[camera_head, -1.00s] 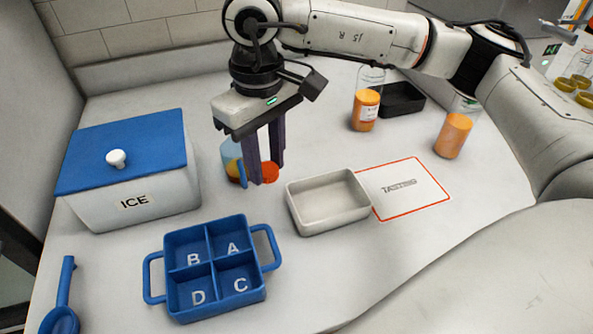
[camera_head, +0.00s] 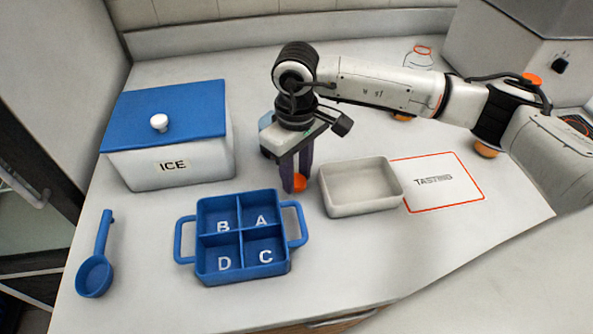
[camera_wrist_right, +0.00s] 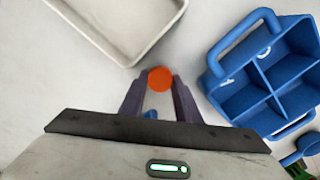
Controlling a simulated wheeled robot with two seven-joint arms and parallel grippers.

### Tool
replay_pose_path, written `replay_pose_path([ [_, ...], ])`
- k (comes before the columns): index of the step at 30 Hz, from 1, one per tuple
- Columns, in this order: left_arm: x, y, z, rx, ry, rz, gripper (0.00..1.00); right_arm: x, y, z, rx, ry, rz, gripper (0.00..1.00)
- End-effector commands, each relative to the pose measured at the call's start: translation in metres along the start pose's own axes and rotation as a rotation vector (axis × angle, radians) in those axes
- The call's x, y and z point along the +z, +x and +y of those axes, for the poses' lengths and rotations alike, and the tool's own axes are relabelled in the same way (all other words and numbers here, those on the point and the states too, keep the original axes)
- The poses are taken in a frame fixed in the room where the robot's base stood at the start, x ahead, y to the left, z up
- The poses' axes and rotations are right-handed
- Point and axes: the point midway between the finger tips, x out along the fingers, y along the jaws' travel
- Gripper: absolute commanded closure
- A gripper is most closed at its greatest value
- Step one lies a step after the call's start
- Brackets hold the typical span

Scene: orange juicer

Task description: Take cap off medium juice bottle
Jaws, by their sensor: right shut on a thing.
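My right gripper (camera_head: 297,187) points down between the grey tray and the blue tray, low over the counter. Its two dark fingers are shut on a round orange cap (camera_head: 300,183). In the right wrist view the cap (camera_wrist_right: 160,79) shows as an orange disc at the fingertips (camera_wrist_right: 156,90). I cannot tell whether a bottle is under it. Juice bottles stand at the back right: one clear bottle with an orange rim (camera_head: 419,60), and orange parts of others (camera_head: 486,150) mostly hidden by my right arm. I cannot tell which is the medium one. My left gripper is out of view.
A grey tray (camera_head: 350,208) is right of the gripper. A blue four-part tray (camera_head: 243,280) is in front and left. A blue-lidded ice box (camera_head: 190,174) and a blue scoop (camera_head: 94,276) are at left. A light-blue item (camera_head: 265,146) is partly hidden behind the fingers.

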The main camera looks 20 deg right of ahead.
Motion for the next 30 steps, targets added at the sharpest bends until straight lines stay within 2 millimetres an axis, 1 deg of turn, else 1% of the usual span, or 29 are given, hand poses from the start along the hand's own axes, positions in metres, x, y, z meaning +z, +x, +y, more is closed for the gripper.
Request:
replay_pose_path([
  [4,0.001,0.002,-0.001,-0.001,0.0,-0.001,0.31,0.0,-0.001,0.0,0.0,0.0,0.001,0.97],
  [8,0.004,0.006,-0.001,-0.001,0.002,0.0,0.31,0.0,0.004,0.0,0.0,0.0,0.001,0.97],
  [9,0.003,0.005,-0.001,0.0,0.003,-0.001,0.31,-0.001,0.003,0.0,0.0,0.0,0.002,0.67],
  [12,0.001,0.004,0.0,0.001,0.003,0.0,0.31,0.0,0.002,0.0,0.0,0.0,0.001,0.52],
  [20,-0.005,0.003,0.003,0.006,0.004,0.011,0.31,0.0,0.002,0.0,0.0,0.001,0.001,0.52],
  [23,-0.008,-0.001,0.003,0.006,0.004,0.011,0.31,0.0,-0.002,0.0,0.0,0.001,0.001,0.52],
  [24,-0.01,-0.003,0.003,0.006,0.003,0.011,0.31,0.0,-0.005,0.0,-0.001,0.001,0.001,0.52],
  [26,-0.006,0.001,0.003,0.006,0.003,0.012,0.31,-0.002,-0.011,0.0,0.0,0.001,0.005,0.52],
  [30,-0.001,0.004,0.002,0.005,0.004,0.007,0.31,-0.002,-0.039,0.001,0.001,0.001,0.007,0.52],
])
